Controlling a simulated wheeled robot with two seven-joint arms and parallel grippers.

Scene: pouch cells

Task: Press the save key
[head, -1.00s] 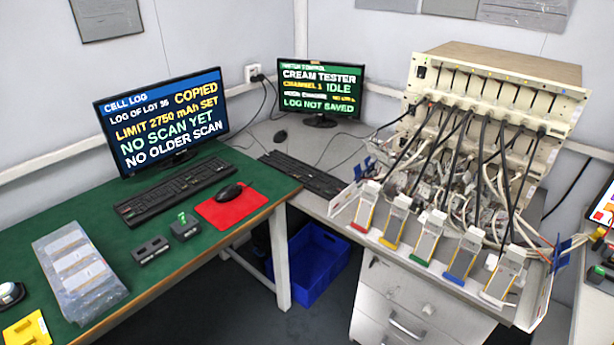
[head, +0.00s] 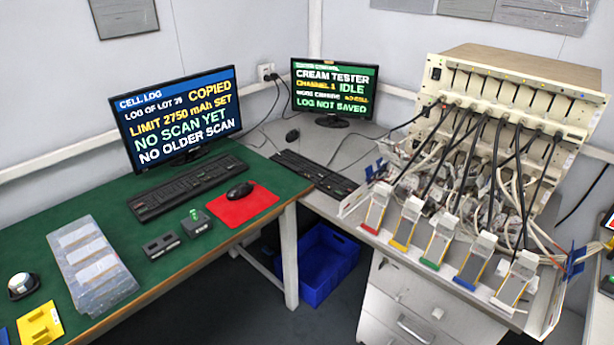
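No key with a readable save label shows. A small dark box with a green raised top (head: 195,220) stands on the green bench, in front of the left black keyboard (head: 185,187). A second black keyboard (head: 312,172) lies on the grey bench. The right monitor (head: 335,90) reads "CREAM TESTER", "CHANNEL 1 IDLE" and "LOG NOT SAVED". The left monitor (head: 180,115) reads "CELL LOG", "COPIED", "LIMIT 2750 mAh SET", "NO SCAN YET" and "NO OLDER SCAN". Neither of my grippers is in view.
A black mouse (head: 240,190) lies on a red mat (head: 258,206). A dark slotted block (head: 161,246), clear-bagged pouches (head: 92,262) and a yellow block (head: 40,325) are on the green bench. The cream tester (head: 510,110), with cables and coloured holders, fills the right.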

